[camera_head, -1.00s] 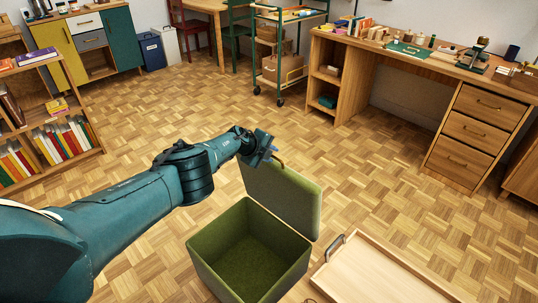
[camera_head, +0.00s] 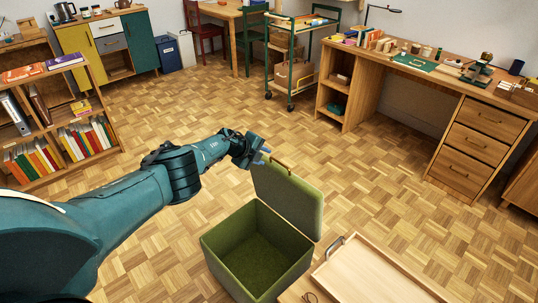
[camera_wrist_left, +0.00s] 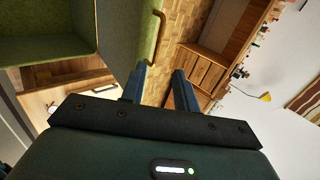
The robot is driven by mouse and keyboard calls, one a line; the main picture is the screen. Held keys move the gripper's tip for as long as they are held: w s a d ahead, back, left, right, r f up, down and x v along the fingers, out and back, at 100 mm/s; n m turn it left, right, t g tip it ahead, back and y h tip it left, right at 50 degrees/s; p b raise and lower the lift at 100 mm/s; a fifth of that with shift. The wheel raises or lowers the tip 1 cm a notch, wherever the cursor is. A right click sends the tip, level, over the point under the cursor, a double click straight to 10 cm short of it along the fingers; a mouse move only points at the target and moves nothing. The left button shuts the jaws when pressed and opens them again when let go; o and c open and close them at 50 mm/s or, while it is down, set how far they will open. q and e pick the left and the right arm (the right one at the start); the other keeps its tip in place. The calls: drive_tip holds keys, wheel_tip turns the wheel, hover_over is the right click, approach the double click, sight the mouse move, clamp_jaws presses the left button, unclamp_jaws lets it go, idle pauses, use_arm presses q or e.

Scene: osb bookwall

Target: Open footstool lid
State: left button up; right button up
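The green footstool (camera_head: 225,250) stands on the floor with its hollow inside showing. Its lid (camera_head: 290,200) is raised, standing up along the far side of the box. A brass handle (camera_head: 282,163) sits at the lid's upper edge. My left gripper (camera_head: 265,154) is just left of the handle, apart from it. In the left wrist view, the fingers of my left gripper (camera_wrist_left: 159,88) are spread with nothing between them. The handle (camera_wrist_left: 154,38) shows beyond the fingertips, beside the green lid (camera_wrist_left: 122,35). My right gripper is not in view.
A wooden tray (camera_head: 370,272) with a metal handle is close at the lower right. A bookshelf (camera_head: 95,80) is at left, a green trolley (camera_head: 291,60) at the back, and a desk (camera_head: 455,110) at right. The parquet floor (camera_head: 370,165) between them is clear.

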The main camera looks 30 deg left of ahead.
use_arm(q)
drive_tip(key=shift+p+v, duration=0.45)
drive_tip(key=shift+v, duration=0.65)
